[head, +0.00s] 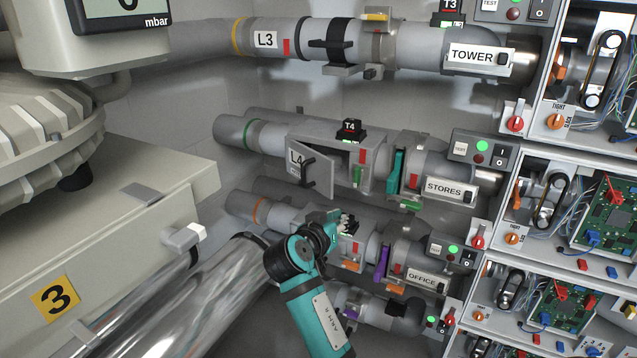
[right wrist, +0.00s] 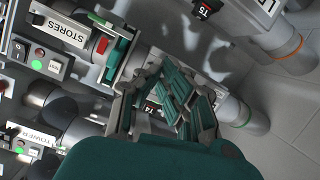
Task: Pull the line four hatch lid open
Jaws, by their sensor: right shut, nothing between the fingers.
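The line four hatch lid (head: 321,175) is a grey plate with a black handle (head: 307,171), on the L4 pipe with the green ring. It stands swung out from its housing, with a dark gap behind its upper edge. A black T4 unit (head: 350,130) sits on top of the housing. My right gripper (head: 345,222) is below and right of the lid, apart from the handle, in front of the lower pipe. Its fingers are together and empty in the right wrist view (right wrist: 188,112), where they hide part of the pipes. My left gripper is not in view.
The STORES label (head: 450,188) and teal slide (head: 396,174) are right of the hatch. The L3 pipe (head: 218,38) runs above; the OFFICE pipe (head: 280,217) runs below. A large grey machine base (head: 120,215) and shiny duct (head: 185,305) fill the left. Open electrical cabinets (head: 545,165) stand right.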

